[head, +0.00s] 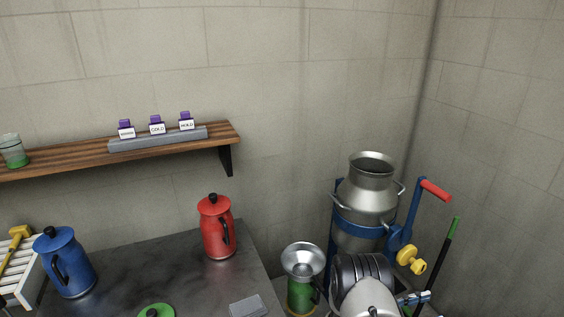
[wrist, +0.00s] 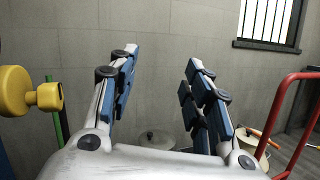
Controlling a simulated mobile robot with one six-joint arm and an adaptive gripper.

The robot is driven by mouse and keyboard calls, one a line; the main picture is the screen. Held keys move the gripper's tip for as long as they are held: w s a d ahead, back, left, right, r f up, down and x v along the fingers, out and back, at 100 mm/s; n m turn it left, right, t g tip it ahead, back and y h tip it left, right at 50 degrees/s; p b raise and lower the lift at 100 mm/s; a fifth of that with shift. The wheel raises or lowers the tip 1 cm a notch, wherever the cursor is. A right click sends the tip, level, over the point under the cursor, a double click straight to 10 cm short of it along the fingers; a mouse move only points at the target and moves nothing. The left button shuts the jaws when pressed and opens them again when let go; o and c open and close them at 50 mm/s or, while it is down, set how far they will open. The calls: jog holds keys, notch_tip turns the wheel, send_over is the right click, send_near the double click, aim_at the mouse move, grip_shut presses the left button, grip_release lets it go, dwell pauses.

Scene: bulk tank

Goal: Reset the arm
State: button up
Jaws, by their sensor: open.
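My gripper (wrist: 163,58) is open and empty in the wrist view, its two blue-padded fingers spread wide with grey wall between them. In the head view, part of my arm (head: 368,298) shows at the lower right, in front of the milk can. What looks like a bit of my gripper (head: 415,298) shows beside it; the fingers are mostly cut off or hidden there. The gripper holds nothing.
A steel milk can (head: 368,190) in a blue stand with a red-handled crank (head: 435,190) and yellow knob (head: 410,260) stands close behind my arm. Left are a funnel-topped green container (head: 301,262), red jug (head: 217,230) and blue jug (head: 66,265). A red rail (wrist: 285,120) is right in the wrist view.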

jog(key=s+a+r+m+g+y, duration=0.1)
jog(key=s+r+m+g+y, duration=0.4)
jog(key=r, duration=0.4)
jog(key=s+a+r+m+g+y, duration=0.2)
jog(key=s+r+m+y, duration=0.2)
jog(key=s+r+m, duration=0.3)
jog(key=s+a+r+m+t+y, duration=0.1)
jog(key=s+a+r+t+y, duration=0.1)
jog(key=a, duration=0.5)
jog(key=s+a+r+m+t+y, duration=0.2)
jog(key=s+a+r+t+y, duration=0.1)
jog(key=s+a+t+y, duration=0.1)
jog(key=s+a+r+m+t+y, duration=0.1)
jog(key=s+a+r+t+y, duration=0.2)
jog(key=a, duration=0.6)
jog(key=s+t+y, duration=0.1)
jog(key=s+y, duration=0.1)
jog(key=y, duration=0.1)
jog(key=shift+s+a+m+y, duration=0.15)
jog(key=shift+a+m+y, duration=0.15)
